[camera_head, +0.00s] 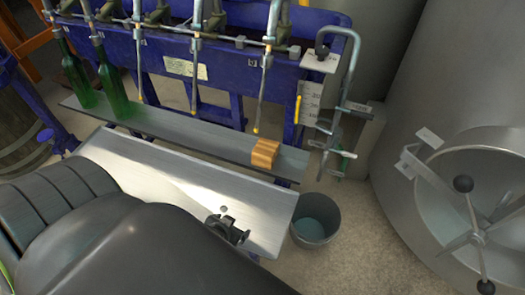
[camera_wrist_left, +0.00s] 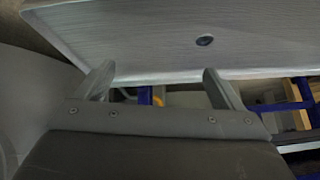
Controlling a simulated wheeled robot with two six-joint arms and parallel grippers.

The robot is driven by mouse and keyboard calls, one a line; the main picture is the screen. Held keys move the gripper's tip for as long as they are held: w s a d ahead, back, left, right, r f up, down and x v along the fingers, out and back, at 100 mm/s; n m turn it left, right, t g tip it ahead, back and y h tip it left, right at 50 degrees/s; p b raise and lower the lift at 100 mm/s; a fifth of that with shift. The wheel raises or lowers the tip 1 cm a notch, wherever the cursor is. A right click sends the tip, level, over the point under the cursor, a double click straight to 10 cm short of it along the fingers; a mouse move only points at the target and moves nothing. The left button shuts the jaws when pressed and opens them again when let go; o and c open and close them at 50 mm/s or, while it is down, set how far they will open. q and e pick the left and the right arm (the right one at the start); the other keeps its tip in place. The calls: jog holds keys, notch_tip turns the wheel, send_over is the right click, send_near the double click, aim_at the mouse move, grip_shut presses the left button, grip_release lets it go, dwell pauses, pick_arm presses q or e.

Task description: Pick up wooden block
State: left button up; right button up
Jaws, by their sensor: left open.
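The wooden block (camera_head: 265,153) is a small orange-brown stepped piece. It sits near the right end of the narrow grey shelf (camera_head: 200,133) in the head view. My left gripper (camera_head: 228,229) is over the lower right part of the wide metal tray (camera_head: 170,170), apart from the block and nearer to me. In the left wrist view, the left gripper (camera_wrist_left: 158,72) has its two fingers spread with nothing held between them. I cannot tell whether the tan patch at that view's right edge is the block. My right gripper is not in view.
Two green bottles (camera_head: 77,75) (camera_head: 113,88) stand on the shelf's left part. Filling nozzles (camera_head: 263,90) hang from the blue frame (camera_head: 225,65), one close beside the block. A grey bucket (camera_head: 316,218) stands on the floor right of the tray. A large steel tank (camera_head: 450,90) fills the right.

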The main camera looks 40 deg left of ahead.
pick_arm(q)
jog(key=w+d+r+n+t+y, duration=0.1)
jog(key=w+r+t, duration=0.3)
jog(key=r, duration=0.5)
jog(key=w+r+n+t+y, duration=0.1)
jog(key=w+r+t, duration=0.25)
jog(key=r, duration=0.55)
jog(key=b, duration=0.2)
send_near(264, 151)
jog(key=x, duration=0.5)
jog(key=shift+w+f, duration=0.1)
jog(key=shift+w, duration=0.1)
jog(key=shift+w+a+f, duration=0.15)
jog(key=shift+w+a, duration=0.05)
jog(key=shift+w, duration=0.5)
jog(key=shift+x, duration=2.4)
jog(key=shift+f, duration=0.1)
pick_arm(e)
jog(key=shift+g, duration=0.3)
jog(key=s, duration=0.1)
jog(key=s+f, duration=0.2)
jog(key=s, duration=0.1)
pick_arm(q)
jog(key=shift+s, duration=0.1)
jog(key=c, duration=1.2)
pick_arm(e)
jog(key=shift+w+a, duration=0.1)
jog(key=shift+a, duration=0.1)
